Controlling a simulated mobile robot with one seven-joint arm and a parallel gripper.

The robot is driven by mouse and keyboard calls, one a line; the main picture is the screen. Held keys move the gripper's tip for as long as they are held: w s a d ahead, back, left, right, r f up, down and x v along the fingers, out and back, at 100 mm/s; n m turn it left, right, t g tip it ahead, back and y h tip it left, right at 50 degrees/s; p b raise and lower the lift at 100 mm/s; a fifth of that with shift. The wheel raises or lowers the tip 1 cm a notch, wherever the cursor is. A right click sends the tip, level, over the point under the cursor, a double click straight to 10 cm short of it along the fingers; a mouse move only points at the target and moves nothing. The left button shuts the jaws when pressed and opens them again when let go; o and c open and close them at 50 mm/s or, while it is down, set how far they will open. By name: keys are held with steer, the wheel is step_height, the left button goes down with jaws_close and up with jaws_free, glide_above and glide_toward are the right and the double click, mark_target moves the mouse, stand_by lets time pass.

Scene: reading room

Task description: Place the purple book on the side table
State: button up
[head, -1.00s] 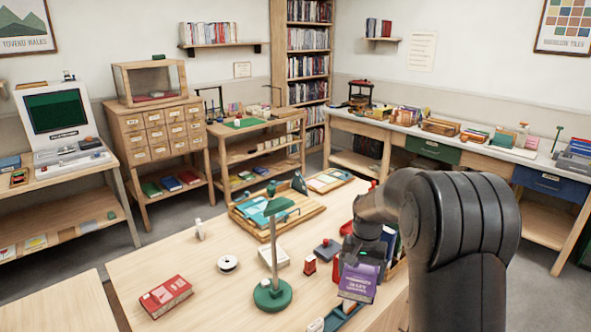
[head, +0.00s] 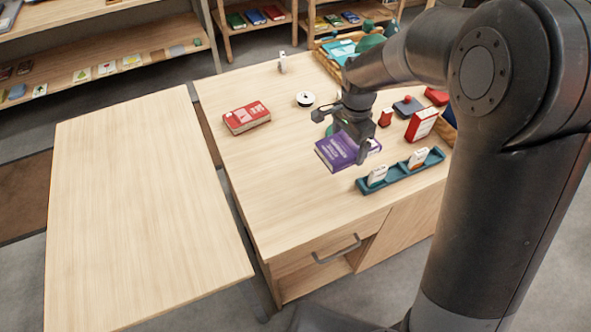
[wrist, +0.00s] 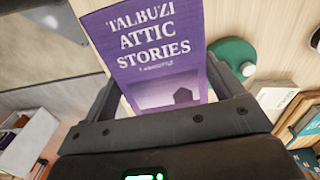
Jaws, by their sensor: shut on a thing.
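The purple book (head: 342,154) has white lettering on its cover and is in my gripper (head: 345,132) above the desk's middle. In the wrist view the cover of the purple book (wrist: 152,40) fills the space between the two fingers of my gripper (wrist: 165,95), which are shut on it. Whether its underside touches the desk cannot be told. The side table (head: 140,215), a bare pale wooden top, stands left of the desk, with a narrow gap between them.
On the desk (head: 290,200) are a red book (head: 246,117), a white-and-black spool (head: 305,99), a teal tray with cards (head: 400,174) and a red box (head: 421,124). The green lamp base (wrist: 235,58) is close to the book. The desk's front left is clear.

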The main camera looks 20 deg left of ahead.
steer(key=shift+s+a, duration=0.8)
steer(key=shift+a, duration=0.05)
glide_above(295, 171)
step_height(295, 171, down, 7)
steer(key=shift+w+f, duration=0.1)
steer(key=shift+f, duration=1.7)
steer(key=shift+f, duration=0.15)
steer(key=o, duration=1)
